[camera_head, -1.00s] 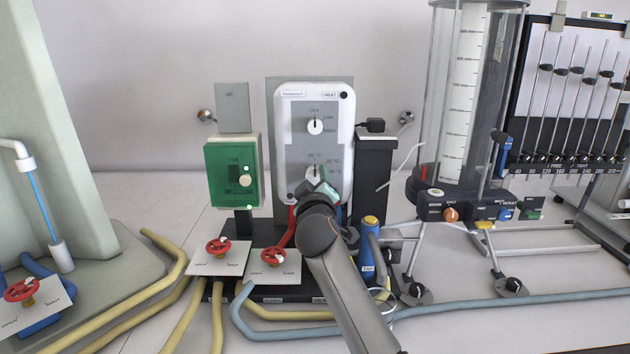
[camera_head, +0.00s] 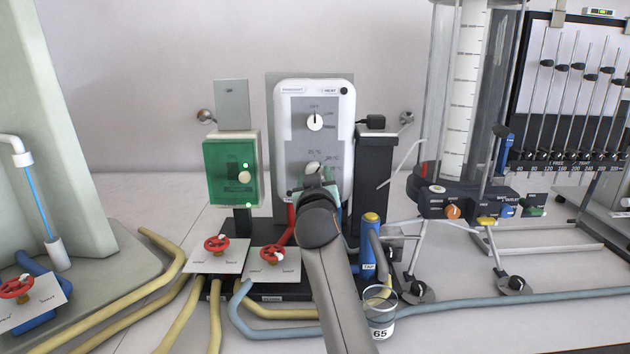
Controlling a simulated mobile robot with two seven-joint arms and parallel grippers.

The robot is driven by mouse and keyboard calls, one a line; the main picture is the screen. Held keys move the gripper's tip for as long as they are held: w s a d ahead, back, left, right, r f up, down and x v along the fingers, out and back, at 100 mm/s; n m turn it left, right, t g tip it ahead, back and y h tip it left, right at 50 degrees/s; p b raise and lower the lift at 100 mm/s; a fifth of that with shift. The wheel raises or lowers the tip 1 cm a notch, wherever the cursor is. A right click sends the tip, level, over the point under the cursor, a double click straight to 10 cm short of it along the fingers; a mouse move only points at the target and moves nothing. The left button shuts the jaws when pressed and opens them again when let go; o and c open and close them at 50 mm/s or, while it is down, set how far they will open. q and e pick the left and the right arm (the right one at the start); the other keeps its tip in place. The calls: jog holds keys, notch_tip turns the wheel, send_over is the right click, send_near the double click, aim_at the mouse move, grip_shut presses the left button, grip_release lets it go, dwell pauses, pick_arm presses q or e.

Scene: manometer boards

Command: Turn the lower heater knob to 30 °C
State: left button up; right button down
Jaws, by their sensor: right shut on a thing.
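The white heater unit (camera_head: 344,130) stands upright at the middle, with a grey front panel. Its upper knob (camera_head: 315,122) is white and round. The lower heater knob (camera_head: 313,169) is white, and temperature marks are printed around it, some too small to read. My right gripper (camera_head: 314,180) reaches up to the lower knob from below and is shut on it. The gripper and my right forearm hide the knob's lower part. My left gripper is not in view.
A green-fronted box (camera_head: 230,175) stands left of the heater. Red valve wheels (camera_head: 272,255) are on plates in front. A blue tap post (camera_head: 369,250) and a glass beaker (camera_head: 381,312) marked 65 stand close to the right of my forearm. Hoses cross the bench.

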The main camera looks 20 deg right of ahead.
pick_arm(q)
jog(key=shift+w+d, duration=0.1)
pick_arm(e)
jog(key=shift+m, duration=1.6)
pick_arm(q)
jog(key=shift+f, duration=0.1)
pick_arm(e)
jog(key=shift+c, duration=1.5)
grip_release()
